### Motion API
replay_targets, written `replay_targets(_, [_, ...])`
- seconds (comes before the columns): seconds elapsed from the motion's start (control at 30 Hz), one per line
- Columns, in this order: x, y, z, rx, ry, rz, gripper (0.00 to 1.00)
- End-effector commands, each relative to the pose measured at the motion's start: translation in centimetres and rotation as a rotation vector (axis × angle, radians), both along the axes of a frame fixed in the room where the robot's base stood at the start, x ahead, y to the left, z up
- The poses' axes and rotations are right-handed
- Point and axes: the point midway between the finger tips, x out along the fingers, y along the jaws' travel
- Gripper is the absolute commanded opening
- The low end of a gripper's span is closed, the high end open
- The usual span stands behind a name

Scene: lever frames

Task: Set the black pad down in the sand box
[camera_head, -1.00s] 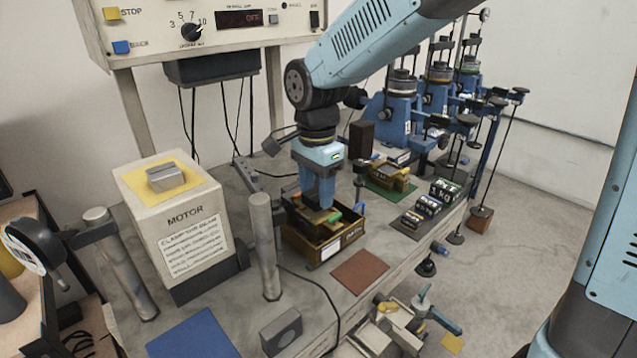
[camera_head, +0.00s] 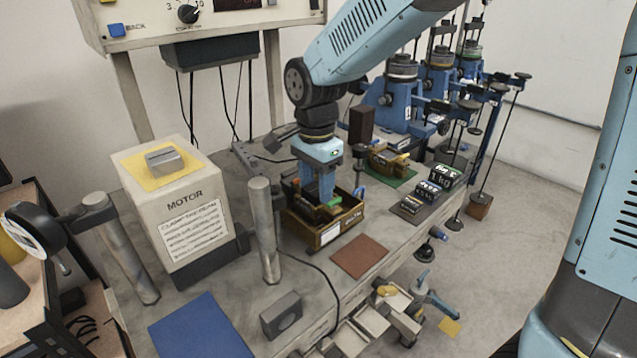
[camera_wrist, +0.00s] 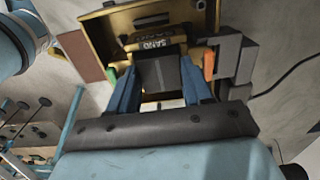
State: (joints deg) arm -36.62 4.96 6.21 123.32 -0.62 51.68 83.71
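My gripper (camera_head: 327,200) points down over the open brass-coloured sand box (camera_head: 344,226) on the bench, its fingertips at or inside the rim. In the wrist view the two blue fingers (camera_wrist: 160,85) flank the black pad (camera_wrist: 158,74) and appear closed on its sides. The sand box (camera_wrist: 205,18) lies beyond the pad there, with a yellowish piece lettered like SAND (camera_wrist: 150,42) inside it. I cannot tell whether the pad touches anything below. In the head view the fingers and box wall largely hide the pad.
A brown mat (camera_head: 360,256) lies just right of the box. A metal post (camera_head: 265,230) and the MOTOR housing (camera_head: 185,225) stand to its left. Black weights (camera_head: 428,190) stand farther right. A dark cable runs along the bench in front.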

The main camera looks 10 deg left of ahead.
Motion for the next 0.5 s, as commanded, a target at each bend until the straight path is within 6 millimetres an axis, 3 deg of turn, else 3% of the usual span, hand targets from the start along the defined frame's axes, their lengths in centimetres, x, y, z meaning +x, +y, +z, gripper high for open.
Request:
replay_targets(0.3, [-0.01,0.0,0.01,0.0,0.0,0.0,0.78])
replay_targets(0.5, [-0.03,-0.02,0.01,-0.001,0.001,0.0,0.78])
